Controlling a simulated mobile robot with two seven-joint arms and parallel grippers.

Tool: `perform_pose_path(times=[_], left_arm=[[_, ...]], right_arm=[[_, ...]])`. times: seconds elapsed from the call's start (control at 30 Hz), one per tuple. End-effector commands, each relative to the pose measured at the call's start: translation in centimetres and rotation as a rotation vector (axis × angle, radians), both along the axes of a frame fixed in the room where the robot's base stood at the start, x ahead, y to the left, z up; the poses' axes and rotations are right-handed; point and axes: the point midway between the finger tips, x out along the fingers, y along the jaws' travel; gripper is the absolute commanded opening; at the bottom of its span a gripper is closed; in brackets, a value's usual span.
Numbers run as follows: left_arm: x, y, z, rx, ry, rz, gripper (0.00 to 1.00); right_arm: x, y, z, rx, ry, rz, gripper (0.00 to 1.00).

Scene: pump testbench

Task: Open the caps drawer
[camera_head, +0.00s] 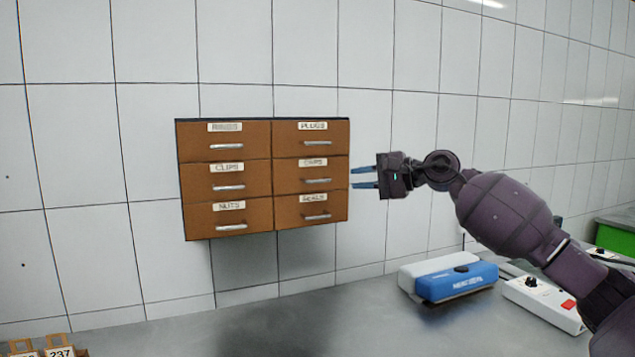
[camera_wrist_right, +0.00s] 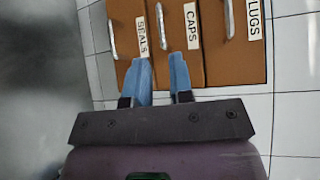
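The caps drawer (camera_head: 290,177) is the middle drawer in the right column of a brown wall cabinet. It is shut and has a silver bar handle (camera_head: 316,180) under its label. In the right wrist view the caps drawer (camera_wrist_right: 176,20) shows with its CAPS label and its handle (camera_wrist_right: 160,27). My right gripper (camera_head: 357,178) is at the cabinet's right edge, roughly level with this drawer. Its two blue fingers are apart with nothing between them. In the right wrist view the fingertips (camera_wrist_right: 160,58) point towards the caps and seals drawers, short of the handle. My left gripper is not in view.
The plugs drawer (camera_head: 285,141) is above and the seals drawer (camera_head: 290,212) below, both shut. The left column holds three more shut drawers. A blue and white device (camera_head: 455,282) and a white box (camera_head: 540,303) stand on the grey table (camera_head: 300,325) below.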

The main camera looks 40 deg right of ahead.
Motion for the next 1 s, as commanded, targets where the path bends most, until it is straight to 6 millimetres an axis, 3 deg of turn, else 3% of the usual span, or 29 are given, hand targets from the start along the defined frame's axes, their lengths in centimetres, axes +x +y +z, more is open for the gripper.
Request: perform_pose_path(times=[0.7,1.0], left_arm=[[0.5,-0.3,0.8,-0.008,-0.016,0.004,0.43],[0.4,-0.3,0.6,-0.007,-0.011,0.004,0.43]], right_arm=[[7.4,4.7,-1.2,0.006,-0.002,0.001,0.21],[8.7,5.5,-1.5,0.004,-0.001,-0.001,0.21]])
